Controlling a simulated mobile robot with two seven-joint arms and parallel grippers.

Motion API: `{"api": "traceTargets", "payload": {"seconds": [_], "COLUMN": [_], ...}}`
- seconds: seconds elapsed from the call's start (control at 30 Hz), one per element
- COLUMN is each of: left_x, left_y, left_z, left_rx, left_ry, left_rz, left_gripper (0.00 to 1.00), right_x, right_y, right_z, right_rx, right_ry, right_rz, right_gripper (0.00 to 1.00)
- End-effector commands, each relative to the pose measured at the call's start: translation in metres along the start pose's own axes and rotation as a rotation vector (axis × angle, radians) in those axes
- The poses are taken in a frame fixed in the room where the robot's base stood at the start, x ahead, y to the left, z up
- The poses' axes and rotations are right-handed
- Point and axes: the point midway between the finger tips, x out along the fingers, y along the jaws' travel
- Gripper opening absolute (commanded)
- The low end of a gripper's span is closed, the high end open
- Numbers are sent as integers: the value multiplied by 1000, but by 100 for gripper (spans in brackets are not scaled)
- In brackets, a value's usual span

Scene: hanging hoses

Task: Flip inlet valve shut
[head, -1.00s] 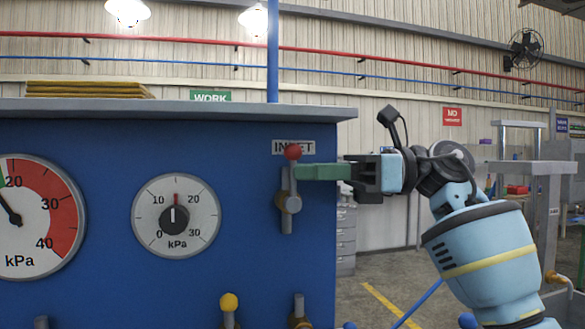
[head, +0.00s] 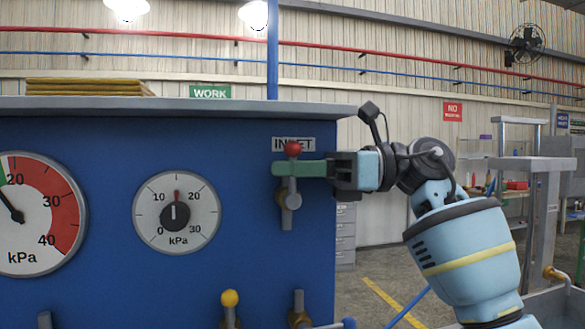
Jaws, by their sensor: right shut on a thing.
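The inlet valve is on the blue panel at centre, under a sign reading INLET (head: 294,143). Its lever has a red ball knob (head: 293,149) at the top and points upright above the grey pivot (head: 292,201). My right gripper (head: 295,168) comes in from the right, and its green fingers lie level across the lever just below the knob. The gripper is shut on the lever. The far finger is mostly hidden. My left gripper is not in view.
The blue panel (head: 110,290) carries a large gauge (head: 35,214) at left and a smaller gauge (head: 176,213) beside the valve. A yellow-knobbed lever (head: 229,299) stands below. Open floor (head: 365,310) lies right of the panel.

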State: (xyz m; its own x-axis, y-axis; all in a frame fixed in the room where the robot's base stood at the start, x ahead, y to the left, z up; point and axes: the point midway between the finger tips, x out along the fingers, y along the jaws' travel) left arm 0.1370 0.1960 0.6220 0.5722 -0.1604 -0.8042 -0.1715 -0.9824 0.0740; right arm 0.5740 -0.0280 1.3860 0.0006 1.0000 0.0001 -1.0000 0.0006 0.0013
Motion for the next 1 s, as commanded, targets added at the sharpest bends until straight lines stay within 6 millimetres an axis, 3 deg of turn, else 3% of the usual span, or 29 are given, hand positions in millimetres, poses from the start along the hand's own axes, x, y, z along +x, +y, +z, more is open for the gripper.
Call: {"api": "traceTargets", "payload": {"seconds": [0.37,1.0], "left_x": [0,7], "left_y": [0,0], "left_z": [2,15], "left_rx": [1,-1], "left_ry": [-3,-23], "left_rz": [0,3], "left_gripper": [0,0], "right_x": [-3,-22], "right_y": [-1,-5], "right_z": [-2,-8], "right_rx": [14,100], "right_ry": [-62,-492], "right_rz": [0,0], "right_gripper": [0,0]}}
